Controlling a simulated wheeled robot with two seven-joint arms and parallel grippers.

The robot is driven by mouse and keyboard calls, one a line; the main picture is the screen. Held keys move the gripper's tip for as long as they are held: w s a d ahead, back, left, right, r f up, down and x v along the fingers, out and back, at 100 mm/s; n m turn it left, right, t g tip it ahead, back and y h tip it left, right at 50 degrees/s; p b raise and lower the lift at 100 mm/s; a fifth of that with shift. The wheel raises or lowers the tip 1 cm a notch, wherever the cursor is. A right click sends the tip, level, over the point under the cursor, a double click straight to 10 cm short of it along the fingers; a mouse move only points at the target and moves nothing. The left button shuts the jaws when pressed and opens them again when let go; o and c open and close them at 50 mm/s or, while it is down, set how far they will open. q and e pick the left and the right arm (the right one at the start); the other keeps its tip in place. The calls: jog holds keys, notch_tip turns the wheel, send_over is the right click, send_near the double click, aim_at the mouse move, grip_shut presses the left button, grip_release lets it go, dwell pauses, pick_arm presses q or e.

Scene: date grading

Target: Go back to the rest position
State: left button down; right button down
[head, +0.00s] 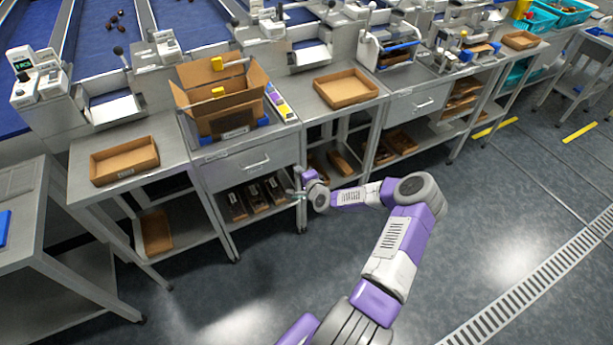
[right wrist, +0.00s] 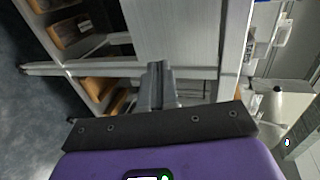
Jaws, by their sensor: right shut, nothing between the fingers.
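My right gripper (head: 298,195) is in front of the steel workstation, beside the lower shelf and below the tabletop. In the right wrist view its fingers (right wrist: 158,75) are closed together with nothing between them. My right arm reaches up from the bottom of the head view, bent at the elbow. My left gripper is not in view.
A large open cardboard box (head: 221,97) stands on the tabletop, with shallow cardboard trays (head: 124,160) and (head: 345,88) to its sides. A drawer (head: 245,162) is shut above a shelf of dark packs (head: 254,198). The floor (head: 500,230) at right is clear.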

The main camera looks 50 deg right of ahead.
jog(key=shift+p+v, duration=0.3)
jog(key=shift+v, duration=1.65)
jog(key=a+f+n+g+y, duration=0.2)
jog(key=a+f+n+y, duration=0.2)
jog(key=a, duration=0.9)
jog(key=a+f+n+g+y, duration=0.2)
jog(key=a+f+n+y, duration=0.2)
jog(key=a, duration=0.9)
jog(key=s+a+f+n+g, duration=0.1)
jog(key=s+a+n+g, duration=0.3)
jog(key=s+a, duration=0.3)
jog(key=s+a+f+n+g+y, duration=0.1)
jog(key=s+a+n+g, duration=0.4)
jog(key=s, duration=0.8)
jog(key=shift+a+f+n, duration=0.6)
jog(key=shift+a+n, duration=0.5)
jog(key=shift+a, duration=0.1)
jog(key=shift+s, duration=0.15)
